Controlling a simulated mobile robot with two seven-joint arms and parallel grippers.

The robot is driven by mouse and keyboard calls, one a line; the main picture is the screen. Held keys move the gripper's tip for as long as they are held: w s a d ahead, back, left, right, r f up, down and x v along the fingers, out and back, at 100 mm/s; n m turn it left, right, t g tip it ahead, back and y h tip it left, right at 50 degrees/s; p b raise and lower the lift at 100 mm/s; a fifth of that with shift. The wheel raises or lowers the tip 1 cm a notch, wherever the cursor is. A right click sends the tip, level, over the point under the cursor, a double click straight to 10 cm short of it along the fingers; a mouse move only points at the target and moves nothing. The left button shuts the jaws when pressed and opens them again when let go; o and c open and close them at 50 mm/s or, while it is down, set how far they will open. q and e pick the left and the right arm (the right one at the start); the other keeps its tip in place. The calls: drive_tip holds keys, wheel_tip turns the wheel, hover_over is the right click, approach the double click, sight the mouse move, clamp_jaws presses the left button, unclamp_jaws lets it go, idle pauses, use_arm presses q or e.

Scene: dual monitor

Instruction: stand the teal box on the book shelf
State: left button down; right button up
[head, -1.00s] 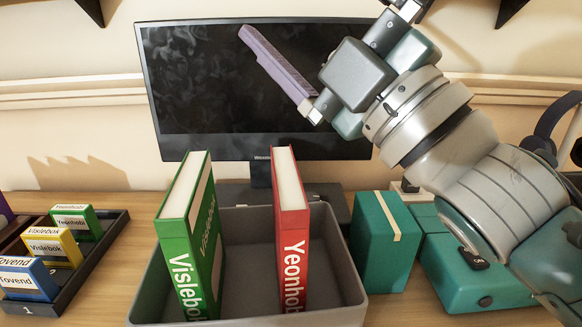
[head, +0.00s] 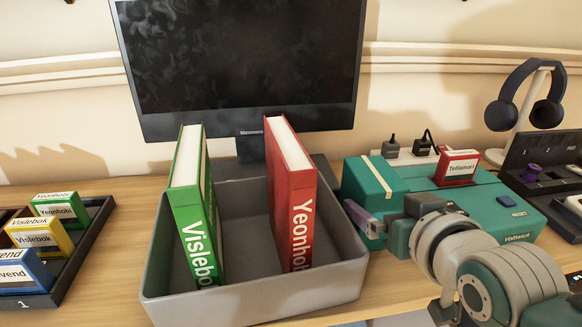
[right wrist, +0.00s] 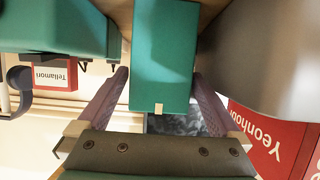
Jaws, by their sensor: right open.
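The teal box (head: 378,182), with a pale strip over its top edge, stands upright on the desk just right of the grey bin. My right gripper (head: 368,218) is low at its front in the head view. In the right wrist view the teal box (right wrist: 165,60) lies between the two spread purple fingers (right wrist: 160,76), with narrow gaps visible beside it. The open grey bin (head: 310,302) holds a green book (head: 194,220) and a red book (head: 291,195), both upright; no other book shelf is plain to see. My left gripper is out of view.
A teal machine (head: 500,205) with a red Tellamori box (head: 457,167) on it stands right of the teal box. The monitor (head: 240,65) is behind the bin. A dark rack (head: 85,245) with small boxes is at left, a headphone stand (head: 525,115) at right.

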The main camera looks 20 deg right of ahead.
drive_tip(key=b+x, duration=0.1)
drive_tip(key=x, duration=0.3)
drive_tip(key=shift+b, duration=0.3)
drive_tip(key=shift+w+d, duration=0.1)
drive_tip(key=shift+w, duration=0.25)
drive_tip(key=shift+c, duration=0.2)
drive_tip(key=c, duration=1.2)
drive_tip(key=shift+c, duration=1.3)
drive_tip(key=shift+r, duration=0.1)
